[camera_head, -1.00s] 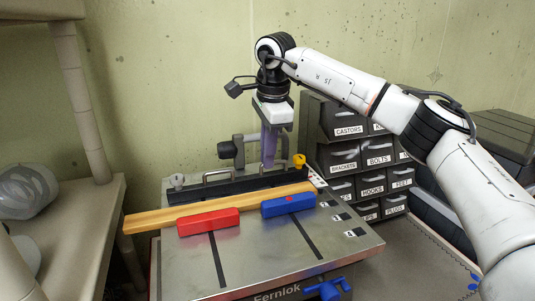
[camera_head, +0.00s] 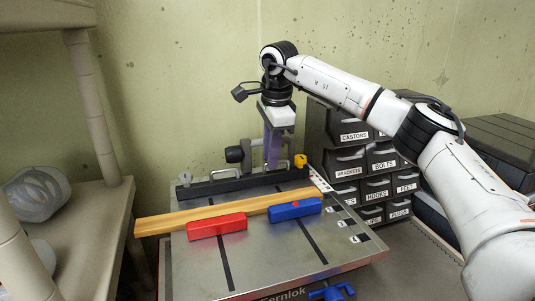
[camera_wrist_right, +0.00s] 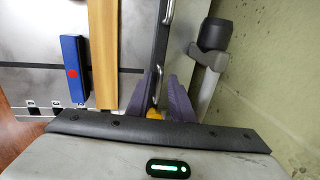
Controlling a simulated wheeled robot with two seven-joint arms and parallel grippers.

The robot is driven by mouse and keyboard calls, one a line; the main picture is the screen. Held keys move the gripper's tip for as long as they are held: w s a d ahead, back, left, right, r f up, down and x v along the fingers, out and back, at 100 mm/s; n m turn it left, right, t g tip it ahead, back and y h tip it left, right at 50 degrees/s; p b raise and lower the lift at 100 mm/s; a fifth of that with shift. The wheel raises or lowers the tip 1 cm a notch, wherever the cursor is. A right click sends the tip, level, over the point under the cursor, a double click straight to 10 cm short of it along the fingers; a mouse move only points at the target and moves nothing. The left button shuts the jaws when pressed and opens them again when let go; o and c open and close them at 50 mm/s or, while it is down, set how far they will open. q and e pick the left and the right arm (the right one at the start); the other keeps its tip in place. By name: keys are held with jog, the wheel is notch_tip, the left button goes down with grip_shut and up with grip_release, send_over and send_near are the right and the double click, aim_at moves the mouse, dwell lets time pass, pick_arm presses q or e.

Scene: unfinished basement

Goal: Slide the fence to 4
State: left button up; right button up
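The fence (camera_head: 225,188) is a dark bar with metal handles lying across the back of the metal table (camera_head: 265,245). A yellow knob (camera_head: 300,161) sits at its right end. White labels (camera_head: 345,224) run down the table's right edge; their numbers are too small to read. My right gripper (camera_head: 273,166) is down at the fence's right-hand handle. In the right wrist view its purple fingers (camera_wrist_right: 159,85) stand either side of that handle, with a gap between them; contact is hard to judge. My left gripper is not in view.
A wooden strip (camera_head: 170,222) lies in front of the fence, with a gap between. A red block (camera_head: 217,227) and a blue block (camera_head: 296,210) lie against its front. Labelled drawers (camera_head: 350,165) stand right; a shelf (camera_head: 75,225) stands left. The wall is close behind.

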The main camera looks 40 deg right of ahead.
dwell(0.3)
jog(key=r, duration=0.3)
jog(key=s+r, duration=0.1)
jog(key=r, duration=0.6)
jog(key=shift+s+a, duration=0.4)
